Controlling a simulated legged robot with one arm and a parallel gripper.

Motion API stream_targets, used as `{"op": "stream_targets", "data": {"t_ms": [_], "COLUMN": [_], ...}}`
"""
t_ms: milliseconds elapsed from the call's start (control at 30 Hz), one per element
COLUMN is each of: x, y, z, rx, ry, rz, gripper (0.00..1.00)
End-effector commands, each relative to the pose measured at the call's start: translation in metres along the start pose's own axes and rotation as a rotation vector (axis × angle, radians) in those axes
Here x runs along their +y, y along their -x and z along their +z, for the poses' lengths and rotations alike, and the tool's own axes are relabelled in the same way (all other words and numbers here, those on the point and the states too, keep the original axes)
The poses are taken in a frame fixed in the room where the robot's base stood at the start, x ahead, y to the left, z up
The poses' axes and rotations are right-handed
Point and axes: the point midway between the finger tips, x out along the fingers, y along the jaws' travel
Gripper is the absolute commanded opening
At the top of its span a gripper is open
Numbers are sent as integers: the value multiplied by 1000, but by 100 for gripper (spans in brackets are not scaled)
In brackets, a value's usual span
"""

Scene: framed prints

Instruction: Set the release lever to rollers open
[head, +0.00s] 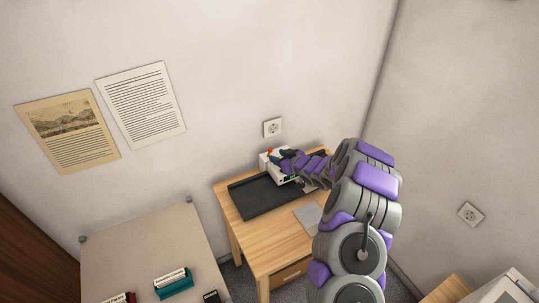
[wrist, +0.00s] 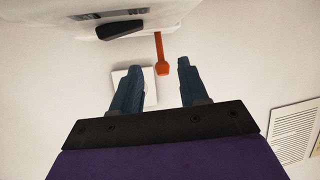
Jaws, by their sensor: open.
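The release lever (wrist: 161,50) is a thin orange bar with a wider end. In the wrist view it sticks out from the white machine (wrist: 190,14), and its end shows between my fingertips, with gaps on both sides. My gripper (wrist: 159,66) is open, with two dark blue fingers, and holds nothing. In the head view the white machine (head: 265,164) stands at the back of the wooden desk (head: 264,238). The orange lever (head: 269,153) shows small at its top, beside my gripper (head: 284,155). My arm hides the machine's right side. I cannot read any lever marking.
A dark mat (head: 262,200) lies before the machine, with a grey sheet (head: 308,217) nearby. A wall socket (head: 272,127) is behind the machine. A beige table (head: 150,245) with a teal holder (head: 174,285) stands at left. Prints hang on the wall.

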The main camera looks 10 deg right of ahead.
Motion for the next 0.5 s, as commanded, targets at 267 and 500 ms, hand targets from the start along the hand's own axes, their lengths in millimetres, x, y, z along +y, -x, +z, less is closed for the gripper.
{"op": "stream_targets", "data": {"t_ms": [267,500], "x": [0,0], "y": [-46,-65], "z": [0,-2], "rx": [2,5], "ry": [5,4], "rz": [0,1], "gripper": [44,44]}}
